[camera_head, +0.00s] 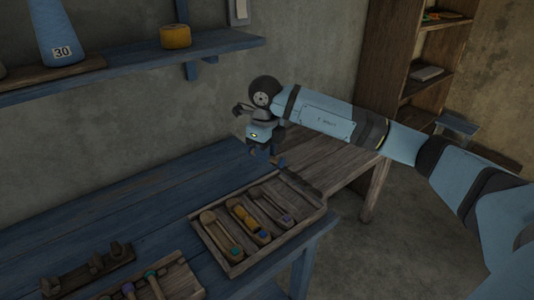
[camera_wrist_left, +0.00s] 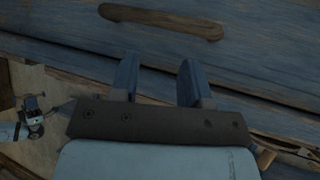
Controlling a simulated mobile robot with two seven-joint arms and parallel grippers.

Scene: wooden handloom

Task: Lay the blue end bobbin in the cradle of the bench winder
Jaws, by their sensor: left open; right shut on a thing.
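My right gripper (camera_head: 264,158) is over the far right part of the blue bench, behind the shuttle tray. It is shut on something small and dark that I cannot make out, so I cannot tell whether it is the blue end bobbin. A dark wooden stand with upright posts, seemingly the bench winder (camera_head: 88,272), is at the lower left of the head view. Its cradle is not clear. My left gripper (camera_wrist_left: 157,80) is open and empty in the left wrist view, above blue boards and a long brown wooden piece (camera_wrist_left: 165,22).
A wooden tray (camera_head: 212,247) holds several shuttles, one with yellow thread and a blue end. A smaller tray (camera_head: 185,268) with colour-ended bobbins stands at the front. A wall shelf (camera_head: 130,60) holds a blue cone and yellow spool. The bench's left middle is clear.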

